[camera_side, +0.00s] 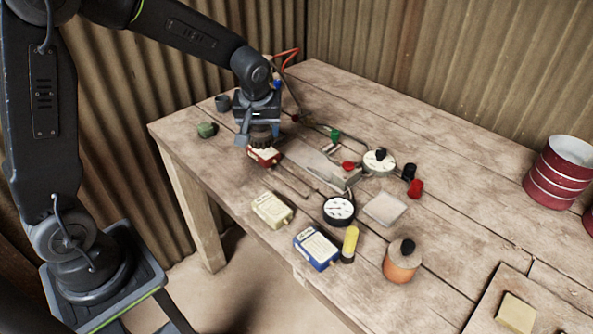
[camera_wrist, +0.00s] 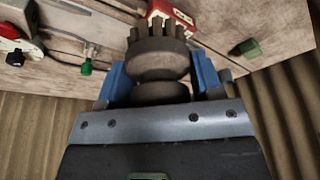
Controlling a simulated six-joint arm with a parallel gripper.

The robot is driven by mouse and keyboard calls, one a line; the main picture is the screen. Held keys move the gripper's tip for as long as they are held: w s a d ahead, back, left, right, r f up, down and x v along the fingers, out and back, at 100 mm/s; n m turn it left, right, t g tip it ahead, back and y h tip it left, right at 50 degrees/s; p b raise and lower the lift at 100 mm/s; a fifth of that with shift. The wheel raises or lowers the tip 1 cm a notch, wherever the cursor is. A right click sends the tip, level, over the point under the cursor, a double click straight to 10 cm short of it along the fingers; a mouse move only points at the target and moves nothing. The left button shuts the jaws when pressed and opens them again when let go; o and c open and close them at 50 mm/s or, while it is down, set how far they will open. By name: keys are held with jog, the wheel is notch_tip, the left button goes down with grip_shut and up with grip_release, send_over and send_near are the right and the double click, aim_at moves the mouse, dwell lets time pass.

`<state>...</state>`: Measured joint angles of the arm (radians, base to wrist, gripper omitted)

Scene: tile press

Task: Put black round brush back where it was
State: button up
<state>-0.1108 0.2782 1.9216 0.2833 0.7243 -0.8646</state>
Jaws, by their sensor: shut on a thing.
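The black round brush (camera_wrist: 158,62) is held between the blue fingers of my gripper (camera_wrist: 160,76) in the wrist view. Its short bristles point away from my gripper. In the side view my gripper (camera_side: 259,128) is above the left part of the table, shut on the brush (camera_side: 262,139). A red box (camera_side: 264,157) is just below the brush in the side view. It also shows beyond the bristles in the wrist view (camera_wrist: 176,16). I cannot tell whether the brush touches the box or the table.
A green block (camera_side: 207,130) and a dark cup (camera_side: 222,103) are left of my gripper. The metal press (camera_side: 325,168), a cream box (camera_side: 272,210), a dial gauge (camera_side: 339,209) and a blue box (camera_side: 316,247) are to the right and nearer. The table's left edge is close.

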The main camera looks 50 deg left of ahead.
jog(key=w+d+f, duration=0.1)
jog(key=d+f, duration=0.1)
jog(key=w+d+f, duration=0.1)
jog(key=d, duration=0.2)
jog(key=w+d+f, duration=0.2)
jog(key=d, duration=0.1)
jog(key=shift+d+f, duration=0.2)
jog(key=shift+f, duration=2.05)
jog(key=shift+f, duration=0.15)
jog(key=o, duration=0.9)
